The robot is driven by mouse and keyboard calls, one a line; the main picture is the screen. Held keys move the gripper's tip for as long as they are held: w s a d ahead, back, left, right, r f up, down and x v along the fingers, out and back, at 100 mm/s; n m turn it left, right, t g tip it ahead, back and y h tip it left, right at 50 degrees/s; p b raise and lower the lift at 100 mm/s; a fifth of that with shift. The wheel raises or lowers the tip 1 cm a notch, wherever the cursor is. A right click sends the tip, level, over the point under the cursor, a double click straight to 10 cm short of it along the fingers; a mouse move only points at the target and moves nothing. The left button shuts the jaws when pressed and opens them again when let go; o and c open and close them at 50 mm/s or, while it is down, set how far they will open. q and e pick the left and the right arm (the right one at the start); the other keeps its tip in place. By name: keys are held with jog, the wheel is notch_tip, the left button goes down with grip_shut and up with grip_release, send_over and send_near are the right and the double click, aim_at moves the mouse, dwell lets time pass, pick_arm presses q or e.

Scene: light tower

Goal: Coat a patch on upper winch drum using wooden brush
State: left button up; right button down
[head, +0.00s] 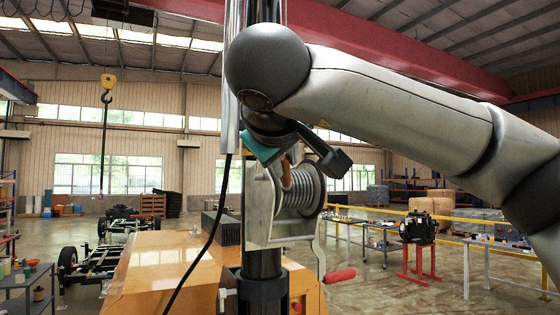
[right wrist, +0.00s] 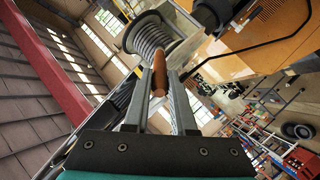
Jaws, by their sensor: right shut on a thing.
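The winch drum (head: 303,188), wound with grey cable, sits in a metal bracket (head: 263,205) on the mast near the middle of the head view. It also shows at the top of the right wrist view (right wrist: 148,38). My right gripper (right wrist: 162,82) is shut on the brown wooden brush (right wrist: 159,74). In the head view the brush (head: 287,173) shows just in front of the drum, partly hidden by the bracket and my wrist. Its bristles cannot be made out, nor whether it touches the cable. My left gripper is not in view.
The mast (head: 262,262) rises from an orange machine body (head: 165,262). A crank with a red handle (head: 340,275) sticks out below the drum. A black cable (head: 205,238) hangs left of the mast. Workbenches (head: 500,243) stand to the right, behind my arm.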

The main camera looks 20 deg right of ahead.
jog(key=shift+d, duration=3.4)
jog(key=shift+a, duration=3.8)
jog(key=shift+s, duration=0.1)
jog(key=shift+s+d+b, duration=0.15)
jog(key=shift+s+b, duration=0.3)
jog(key=shift+s, duration=1.05)
jog(key=shift+s+d+b, duration=0.1)
jog(key=shift+s+b, duration=0.3)
jog(key=shift+s, duration=1.15)
